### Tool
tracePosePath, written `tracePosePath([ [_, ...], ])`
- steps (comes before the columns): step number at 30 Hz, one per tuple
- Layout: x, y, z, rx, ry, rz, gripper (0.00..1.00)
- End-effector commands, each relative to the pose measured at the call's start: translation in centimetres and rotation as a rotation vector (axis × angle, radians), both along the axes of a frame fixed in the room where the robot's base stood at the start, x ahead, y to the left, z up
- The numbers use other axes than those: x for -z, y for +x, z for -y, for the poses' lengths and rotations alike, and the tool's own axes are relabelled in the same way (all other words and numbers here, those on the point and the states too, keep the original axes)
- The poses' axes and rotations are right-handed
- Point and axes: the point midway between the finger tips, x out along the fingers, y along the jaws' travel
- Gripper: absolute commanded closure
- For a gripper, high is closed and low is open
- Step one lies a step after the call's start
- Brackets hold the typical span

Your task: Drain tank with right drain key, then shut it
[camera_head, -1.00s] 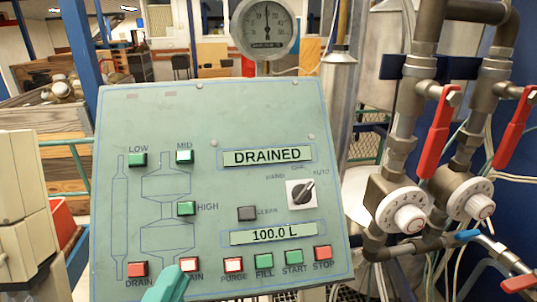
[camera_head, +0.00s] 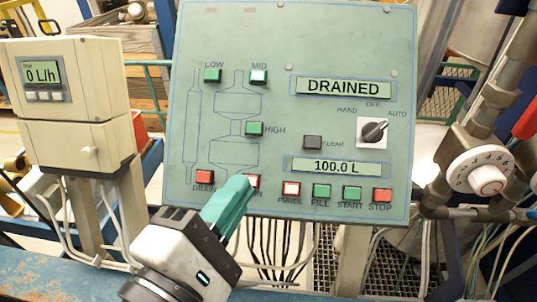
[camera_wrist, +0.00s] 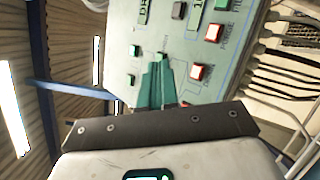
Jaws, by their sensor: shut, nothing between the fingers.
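The green-grey control panel (camera_head: 345,60) stands in front of me. The right drain key (camera_head: 254,181) is a red key in its bottom row, partly covered by my gripper; its face looks pale in the wrist view (camera_wrist: 196,72). The left drain key (camera_head: 204,177) is red and fully visible. My gripper (camera_head: 240,182) has teal fingers that are shut and empty. Their tips are at the right drain key's left side; I cannot tell whether they touch it. The upper display (camera_head: 343,87) reads DRAINED and the lower display (camera_head: 337,167) reads 100.0 L.
PURGE (camera_head: 291,189), FILL (camera_head: 321,192), START (camera_head: 352,194) and STOP (camera_head: 382,195) keys continue the row rightward. The selector knob (camera_head: 374,131) points toward AUTO. A flow meter (camera_head: 62,75) reading 0 L/h is at left. Pipes and a white dial (camera_head: 478,172) are at right.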

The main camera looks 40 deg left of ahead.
Motion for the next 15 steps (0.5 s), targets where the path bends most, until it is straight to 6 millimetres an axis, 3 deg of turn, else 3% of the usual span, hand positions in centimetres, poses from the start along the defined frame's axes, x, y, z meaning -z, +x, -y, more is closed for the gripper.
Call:
tracePosePath([
  [15,-1.02,-0.57,-0.01,0.140,0.906,-0.207,1.00],
])
